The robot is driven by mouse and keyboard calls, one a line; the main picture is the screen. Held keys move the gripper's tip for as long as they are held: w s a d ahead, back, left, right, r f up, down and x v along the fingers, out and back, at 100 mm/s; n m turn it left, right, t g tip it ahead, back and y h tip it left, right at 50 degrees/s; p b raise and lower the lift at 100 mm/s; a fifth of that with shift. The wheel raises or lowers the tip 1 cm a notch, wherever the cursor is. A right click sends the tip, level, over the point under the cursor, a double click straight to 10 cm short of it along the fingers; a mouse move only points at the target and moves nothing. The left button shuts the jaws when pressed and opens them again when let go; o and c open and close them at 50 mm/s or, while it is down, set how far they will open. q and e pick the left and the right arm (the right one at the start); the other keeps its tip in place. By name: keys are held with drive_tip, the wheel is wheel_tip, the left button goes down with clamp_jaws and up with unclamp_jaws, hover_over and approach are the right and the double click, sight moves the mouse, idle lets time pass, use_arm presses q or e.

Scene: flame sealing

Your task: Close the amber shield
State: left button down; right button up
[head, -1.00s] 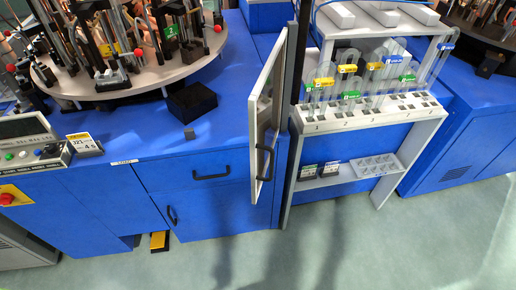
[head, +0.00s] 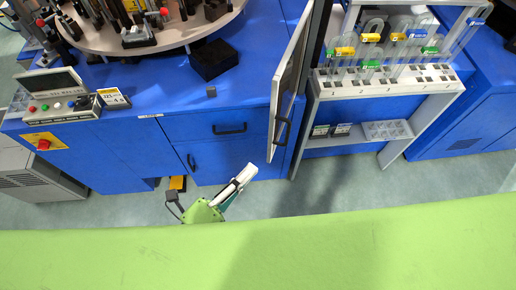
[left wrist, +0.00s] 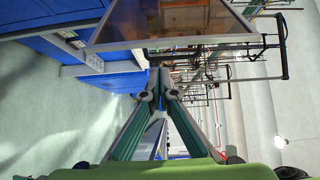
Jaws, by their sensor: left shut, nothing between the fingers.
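The amber shield (head: 293,72) is a tall framed panel, seen nearly edge-on in the head view. It stands swung open, jutting out from the blue bench between the round turntable and the tube rack. A black handle (head: 282,132) is on its near lower part. In the left wrist view the brownish see-through shield (left wrist: 172,20) fills the top middle. My left gripper (head: 250,170) is shut and empty, below and left of the handle, apart from it. Its fingers meet in the left wrist view (left wrist: 160,88). My right gripper is out of view.
A grey rack (head: 390,83) with labelled glass tubes stands right of the shield. Left are the turntable (head: 165,38), a black block (head: 214,60) and a control box (head: 52,97). A drawer handle (head: 229,129) projects from the bench front. Floor is free before the rack.

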sight(271, 146)
use_arm(q)
drive_tip(key=p+x, duration=0.3)
drive_tip(key=x, duration=0.6)
drive_tip(key=shift+w+d+f, duration=0.1)
drive_tip(key=shift+w+d, duration=0.1)
drive_tip(key=shift+w, duration=0.05)
drive_tip(key=shift+a, duration=0.2)
